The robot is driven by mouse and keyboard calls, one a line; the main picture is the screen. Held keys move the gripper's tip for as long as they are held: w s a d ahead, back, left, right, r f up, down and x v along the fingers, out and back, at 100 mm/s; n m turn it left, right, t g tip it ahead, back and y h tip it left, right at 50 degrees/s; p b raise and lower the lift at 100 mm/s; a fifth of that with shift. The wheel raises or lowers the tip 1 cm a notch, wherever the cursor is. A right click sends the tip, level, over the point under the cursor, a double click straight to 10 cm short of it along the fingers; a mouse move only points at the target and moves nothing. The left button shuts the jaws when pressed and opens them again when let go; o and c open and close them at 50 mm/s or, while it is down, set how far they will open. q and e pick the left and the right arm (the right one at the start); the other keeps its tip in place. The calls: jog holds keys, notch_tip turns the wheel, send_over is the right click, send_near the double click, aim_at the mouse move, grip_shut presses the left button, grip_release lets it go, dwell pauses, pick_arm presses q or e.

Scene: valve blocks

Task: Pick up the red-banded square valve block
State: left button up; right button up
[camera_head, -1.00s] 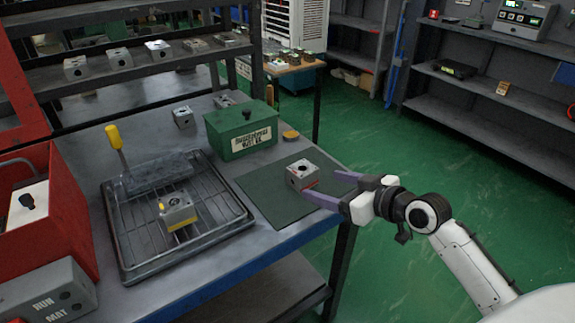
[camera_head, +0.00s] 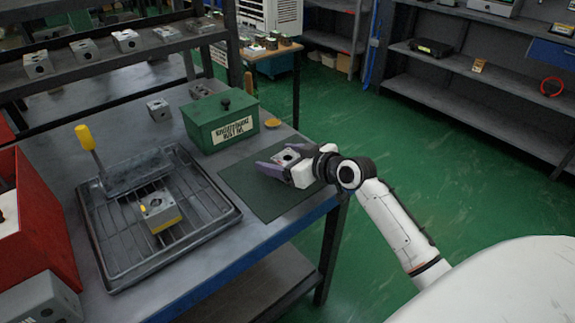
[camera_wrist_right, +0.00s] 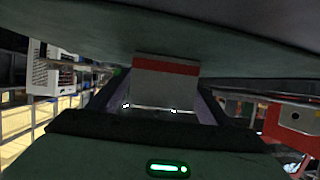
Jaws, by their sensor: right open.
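The red-banded square valve block (camera_head: 288,157) sits on the dark green mat near the table's right edge, partly hidden by my right gripper. In the right wrist view the block (camera_wrist_right: 165,84) shows a grey face with a red band along the mat side. My right gripper (camera_head: 272,157) is open, with its purple fingers on either side of the block. Whether the fingers touch it I cannot tell. My left gripper is not in view.
A green lidded box (camera_head: 220,120) stands behind the mat (camera_head: 245,195). A wire-rack tray (camera_head: 112,262) at left holds a yellow-banded block (camera_head: 160,211) and a yellow-handled brush (camera_head: 90,145). Several grey blocks sit on the back shelf.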

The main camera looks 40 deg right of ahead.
jog(key=shift+w+f, duration=0.1)
jog(key=shift+w, duration=0.25)
jog(key=c, duration=1.5)
